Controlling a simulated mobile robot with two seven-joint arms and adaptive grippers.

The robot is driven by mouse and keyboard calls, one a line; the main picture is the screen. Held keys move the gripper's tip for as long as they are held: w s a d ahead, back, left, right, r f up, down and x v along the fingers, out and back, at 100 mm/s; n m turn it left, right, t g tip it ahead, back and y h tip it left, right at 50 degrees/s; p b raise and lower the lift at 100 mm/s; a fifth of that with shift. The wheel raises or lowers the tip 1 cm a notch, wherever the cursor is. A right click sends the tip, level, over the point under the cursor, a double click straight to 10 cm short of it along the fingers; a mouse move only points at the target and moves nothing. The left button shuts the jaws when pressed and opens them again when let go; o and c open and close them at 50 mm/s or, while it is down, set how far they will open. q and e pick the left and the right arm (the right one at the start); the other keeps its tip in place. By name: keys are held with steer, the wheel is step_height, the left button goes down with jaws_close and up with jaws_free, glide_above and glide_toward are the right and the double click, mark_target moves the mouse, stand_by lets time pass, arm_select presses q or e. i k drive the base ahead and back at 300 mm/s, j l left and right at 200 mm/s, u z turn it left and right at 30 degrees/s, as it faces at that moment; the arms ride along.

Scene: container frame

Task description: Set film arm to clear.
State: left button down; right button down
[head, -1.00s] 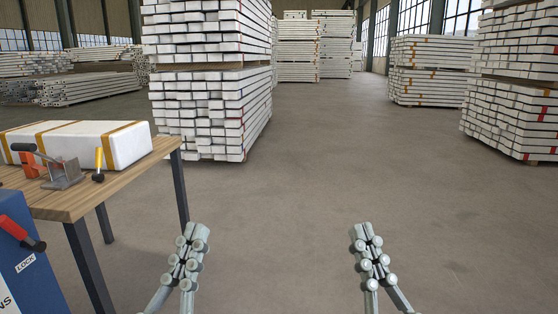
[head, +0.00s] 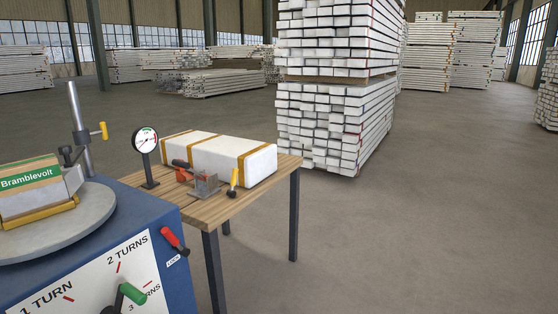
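No part in view is labelled film arm or clear. A blue machine (head: 158,210) stands at the lower left with a round grey turntable (head: 95,225) on top. A carton marked Bramblevolt (head: 30,188) sits on the turntable. Behind it rises a metal post (head: 80,128) with a black fitting and a yellow handle (head: 104,130). A green-tipped lever (head: 132,293) sits on a white dial face marked 1 TURN, 2 TURNS and 3 TURNS, partly cut off by the frame. A red-handled lever (head: 170,237) is beside a LOCK label. Neither gripper is in view.
A wooden table (head: 232,202) behind the machine holds a white strapped block (head: 225,155), a toggle clamp (head: 203,184), a yellow-handled tool (head: 234,181) and a round gauge (head: 146,140). A tall stack of white bars (head: 335,115) stands beyond. The floor to the right is clear.

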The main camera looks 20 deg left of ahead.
mark_target(65, 150)
steer(key=u, duration=1.95)
steer(key=l+z, duration=0.35)
steer(key=k, duration=0.05)
